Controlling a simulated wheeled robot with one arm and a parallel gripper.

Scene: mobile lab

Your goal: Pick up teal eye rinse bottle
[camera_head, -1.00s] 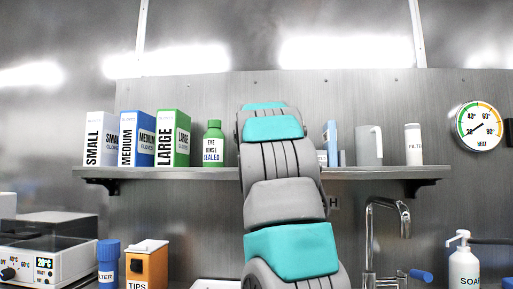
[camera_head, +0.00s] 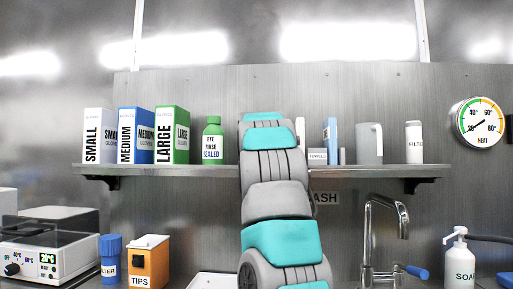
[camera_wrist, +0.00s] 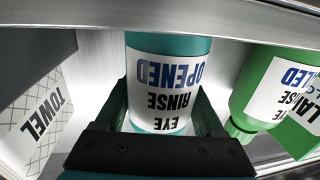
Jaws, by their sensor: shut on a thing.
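The teal eye rinse bottle (camera_wrist: 168,45) is in the middle of the wrist view, upside down in the picture, with a white label reading "EYE RINSE OPENED". My gripper (camera_wrist: 162,115) has its dark jaws on both sides of the bottle and is shut on it. Whether the bottle touches the shelf is not clear. In the head view my arm hides the gripper and the bottle. A similar green bottle marked "SEALED" (camera_head: 213,140) stands on the shelf left of my arm; it also shows at the right in the wrist view (camera_wrist: 262,90).
The wall shelf (camera_head: 400,171) holds glove boxes (camera_head: 174,135) at left, a blue item (camera_head: 331,135), a grey jug (camera_head: 369,145) and a filter bottle (camera_head: 413,143) at right. A towel box (camera_wrist: 40,115) is close left in the wrist view. Below stands a tap (camera_head: 385,205).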

